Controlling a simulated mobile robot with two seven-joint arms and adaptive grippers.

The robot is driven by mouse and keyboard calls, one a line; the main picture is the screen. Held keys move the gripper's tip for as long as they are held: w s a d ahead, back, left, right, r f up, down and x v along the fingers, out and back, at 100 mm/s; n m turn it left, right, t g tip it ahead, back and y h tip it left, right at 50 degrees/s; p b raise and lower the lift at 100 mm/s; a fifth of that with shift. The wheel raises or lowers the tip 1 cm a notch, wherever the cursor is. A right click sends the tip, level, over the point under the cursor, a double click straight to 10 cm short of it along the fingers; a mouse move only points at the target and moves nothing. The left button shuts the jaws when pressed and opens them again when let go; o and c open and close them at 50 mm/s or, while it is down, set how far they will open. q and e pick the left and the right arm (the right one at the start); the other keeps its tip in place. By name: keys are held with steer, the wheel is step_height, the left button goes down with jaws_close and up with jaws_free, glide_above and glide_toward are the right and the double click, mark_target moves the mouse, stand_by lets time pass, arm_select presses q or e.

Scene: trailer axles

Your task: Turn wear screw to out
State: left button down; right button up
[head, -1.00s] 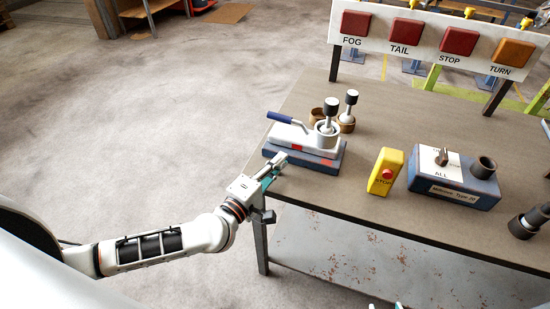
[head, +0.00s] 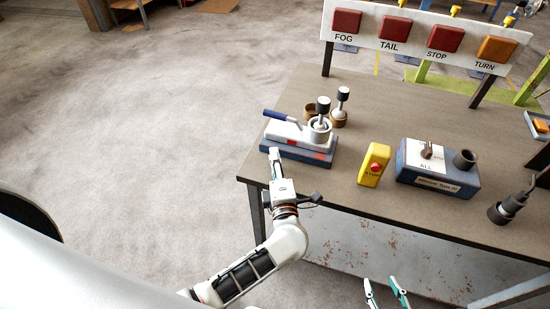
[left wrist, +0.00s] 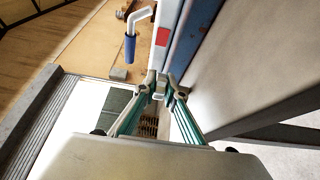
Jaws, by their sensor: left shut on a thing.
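The fixture, a blue base (head: 297,152) with a white top, sits at the table's left front corner. It carries a blue-handled lever (head: 279,116) and red patches, and its side fills the upper middle of the left wrist view (left wrist: 184,45). My left gripper (head: 275,155) is at the fixture's front left end. In the left wrist view its fingertips (left wrist: 160,88) are closed together on a small grey metal piece, seemingly the wear screw, mostly hidden between them. My right gripper (head: 386,292) shows at the bottom edge, its teal fingers apart and empty.
A yellow stop box (head: 373,165) and a blue selector box (head: 440,172) stand to the right on the table (head: 330,190). A sign with FOG, TAIL, STOP and TURN blocks (head: 420,38) is at the back.

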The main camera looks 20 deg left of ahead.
arm_select(q)
steer(key=shift+f+y, duration=0.1)
steer(key=shift+y, duration=0.2)
steer(key=c, duration=2.4)
jaws_free()
steer(key=shift+a, duration=0.1)
steer(key=shift+o, duration=0.2)
steer(key=shift+s, duration=0.1)
